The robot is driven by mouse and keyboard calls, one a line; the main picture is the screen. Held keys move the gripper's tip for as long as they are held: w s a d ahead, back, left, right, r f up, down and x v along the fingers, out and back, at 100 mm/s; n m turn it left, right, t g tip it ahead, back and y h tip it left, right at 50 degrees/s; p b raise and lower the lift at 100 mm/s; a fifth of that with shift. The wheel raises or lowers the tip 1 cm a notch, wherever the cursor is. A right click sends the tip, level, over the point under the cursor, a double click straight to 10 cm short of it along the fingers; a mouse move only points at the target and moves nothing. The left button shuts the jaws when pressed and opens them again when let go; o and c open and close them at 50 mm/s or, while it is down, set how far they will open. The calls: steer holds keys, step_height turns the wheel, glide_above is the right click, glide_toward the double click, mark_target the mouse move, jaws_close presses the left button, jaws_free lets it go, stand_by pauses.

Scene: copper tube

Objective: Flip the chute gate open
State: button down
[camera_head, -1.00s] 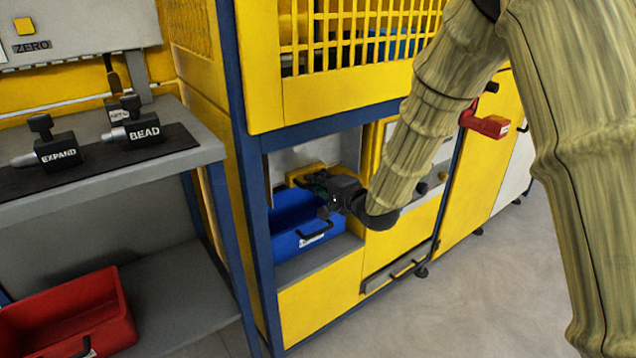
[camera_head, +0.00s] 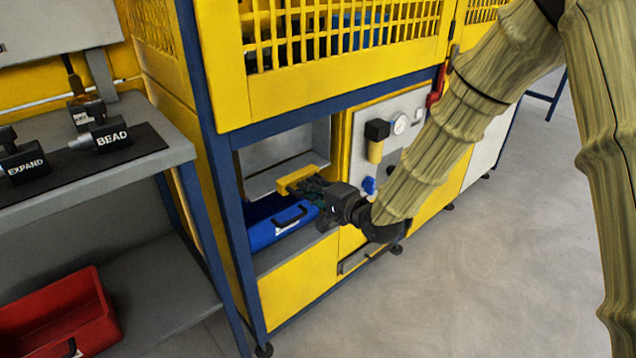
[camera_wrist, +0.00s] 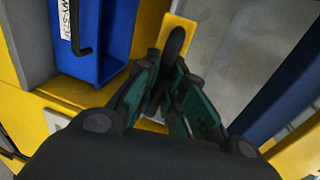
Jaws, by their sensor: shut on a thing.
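The chute gate is a pale grey plate (camera_head: 275,172) with a yellow grip bar (camera_head: 292,180) along its lower edge. It sits in the machine's lower opening, above a blue bin (camera_head: 262,232). My gripper (camera_head: 308,184) reaches in from the right and is at the yellow bar. In the wrist view, the closed fingers (camera_wrist: 172,62) meet over the yellow bar (camera_wrist: 181,27), shut on it. The fingers cover part of the bar. The grey plate (camera_wrist: 225,50) lies to the right and the blue bin (camera_wrist: 105,35) to the left.
A blue post (camera_head: 228,190) borders the opening on the left. A panel with a gauge (camera_head: 400,124) and a filter (camera_head: 376,140) stands right of it. A grey bench (camera_head: 90,185) is at left, with a red bin (camera_head: 60,320) below. Open floor (camera_head: 490,270) lies at right.

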steer(key=shift+s+d+f, duration=0.1)
steer(key=shift+d+f, duration=0.05)
steer(key=shift+f, duration=0.05)
steer(key=c, duration=1.5)
jaws_free()
steer(key=shift+s+d+r, duration=0.1)
steer(key=shift+d+r, duration=0.05)
steer(key=shift+a, duration=0.2)
steer(key=v, duration=1.2)
